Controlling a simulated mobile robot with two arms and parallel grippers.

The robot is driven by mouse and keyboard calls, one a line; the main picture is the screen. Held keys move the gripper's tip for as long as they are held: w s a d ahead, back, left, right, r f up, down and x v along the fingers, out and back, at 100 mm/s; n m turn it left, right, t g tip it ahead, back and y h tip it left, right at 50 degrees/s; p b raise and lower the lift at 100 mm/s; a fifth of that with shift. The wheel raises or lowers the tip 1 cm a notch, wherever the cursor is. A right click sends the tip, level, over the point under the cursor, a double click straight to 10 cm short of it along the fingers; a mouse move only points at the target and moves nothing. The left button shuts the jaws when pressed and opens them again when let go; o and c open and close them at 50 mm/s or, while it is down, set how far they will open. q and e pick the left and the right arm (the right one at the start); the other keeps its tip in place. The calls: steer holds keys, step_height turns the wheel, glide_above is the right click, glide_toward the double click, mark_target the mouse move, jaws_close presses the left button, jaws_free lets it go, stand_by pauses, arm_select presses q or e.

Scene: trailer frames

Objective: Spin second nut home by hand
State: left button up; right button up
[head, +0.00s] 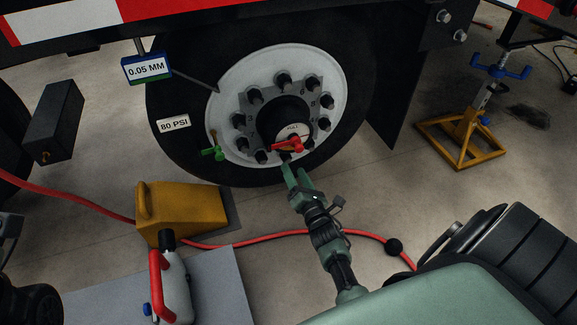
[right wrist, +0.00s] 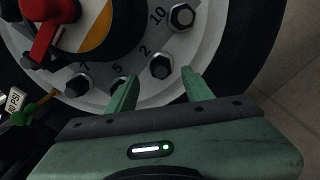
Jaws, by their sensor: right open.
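The wheel hub carries a ring of dark nuts on a white rim (head: 223,95). In the right wrist view the nut beside the number 2 (right wrist: 162,66) sits just beyond the gap between my right gripper's fingertips. My right gripper (right wrist: 158,86) is open with nothing between its fingers; a small space shows between them and that nut. In the head view the right gripper (head: 294,170) is below the hub's lower edge. Another nut, beside the number 5 (right wrist: 120,84), is partly hidden behind the left finger. My left gripper is not in view.
A red handle (head: 287,145) sticks out from the hub centre, above my gripper. A green valve (head: 213,153) and an 80 PSI tag (head: 173,124) are at the left. A yellow chock (head: 185,211), red hose (head: 300,233) and yellow jack stand (head: 466,135) are on the floor.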

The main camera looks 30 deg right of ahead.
mark_target(289, 161)
steer(key=b+x, duration=0.1)
steer(key=x, duration=0.3)
steer(key=shift+w+f+b, duration=0.15)
steer(key=shift+f+b, duration=0.05)
steer(key=shift+b, duration=0.1)
steer(key=shift+w+d+r, duration=0.1)
steer(key=shift+w+d, duration=0.1)
steer(key=shift+w, duration=0.5)
jaws_close()
